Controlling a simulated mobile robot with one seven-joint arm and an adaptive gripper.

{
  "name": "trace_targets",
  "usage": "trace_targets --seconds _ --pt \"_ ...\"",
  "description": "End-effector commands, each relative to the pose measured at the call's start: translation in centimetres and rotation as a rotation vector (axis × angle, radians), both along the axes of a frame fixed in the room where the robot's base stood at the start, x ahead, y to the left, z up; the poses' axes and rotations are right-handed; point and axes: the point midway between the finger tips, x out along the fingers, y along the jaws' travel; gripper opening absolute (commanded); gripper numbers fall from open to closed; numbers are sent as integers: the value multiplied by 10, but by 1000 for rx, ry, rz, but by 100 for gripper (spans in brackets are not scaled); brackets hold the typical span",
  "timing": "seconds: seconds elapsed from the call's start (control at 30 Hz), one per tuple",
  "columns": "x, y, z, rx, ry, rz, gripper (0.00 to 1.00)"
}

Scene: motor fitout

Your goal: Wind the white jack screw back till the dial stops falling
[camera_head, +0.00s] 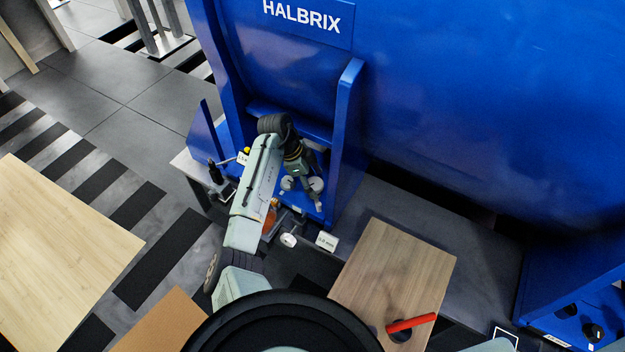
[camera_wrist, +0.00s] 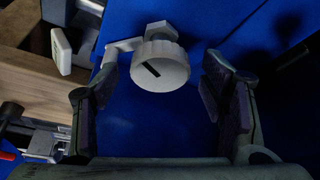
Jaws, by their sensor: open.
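The white jack screw (camera_wrist: 160,65) shows in the wrist view as a round ribbed knob with a black line on its face. It sits on a grey threaded stem against the blue metal. My gripper (camera_wrist: 160,98) is open, with one dark-padded finger on each side of the knob and a visible gap to the right finger. The left finger lies close to the knob's left side; I cannot tell whether it touches. In the head view my gripper (camera_head: 302,182) reaches down into the blue foot bay. A small white round dial (camera_head: 288,240) stands below it, its needle unreadable.
A small "0.0 mm" sign (camera_head: 327,242) stands beside the dial. A wooden block (camera_head: 390,275) with a red-handled tool (camera_head: 410,322) lies to the right. The blue motor housing (camera_head: 470,100) and an upright blue rib (camera_head: 346,140) close in the right side.

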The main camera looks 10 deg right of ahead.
Motion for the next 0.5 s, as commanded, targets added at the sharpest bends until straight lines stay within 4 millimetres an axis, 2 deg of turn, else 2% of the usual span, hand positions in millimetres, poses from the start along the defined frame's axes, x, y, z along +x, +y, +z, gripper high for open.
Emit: trace_targets --seconds 0.13,0.5 --pt "0 0 0 0 0 0 64" --pt "0 0 0 0 0 0 40"
